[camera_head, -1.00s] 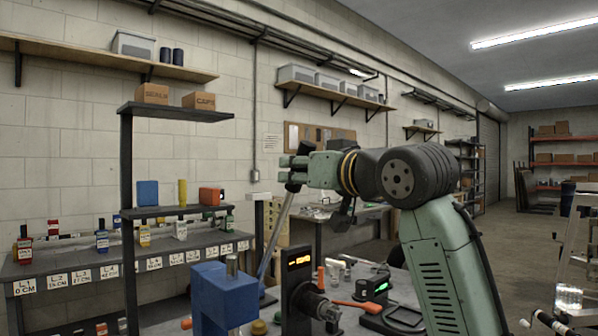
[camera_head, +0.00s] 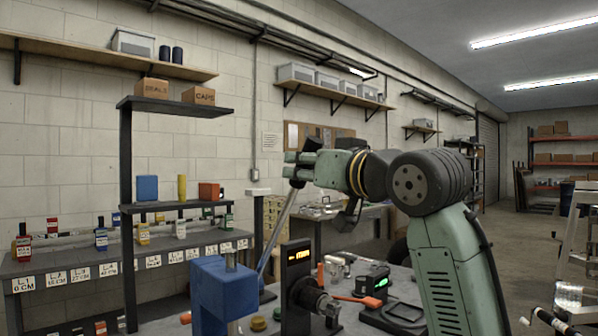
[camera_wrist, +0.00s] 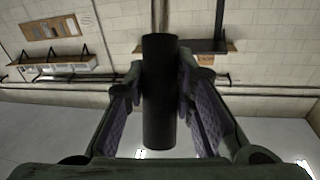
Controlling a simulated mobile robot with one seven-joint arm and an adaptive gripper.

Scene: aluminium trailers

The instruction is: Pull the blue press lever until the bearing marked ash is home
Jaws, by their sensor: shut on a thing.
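My gripper (camera_head: 300,170) is shut on the black grip (camera_wrist: 160,95) at the top of a long metal lever (camera_head: 283,222). In the wrist view the grip stands between both finger pads. I cannot make out the ash marking or the bearing's seat; a yellow round part (camera_head: 258,323) sits beside the frame.
A dark post with a lit orange display (camera_head: 298,255) stands right of the press. A shelf unit with labelled bottles (camera_head: 140,262) is at left.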

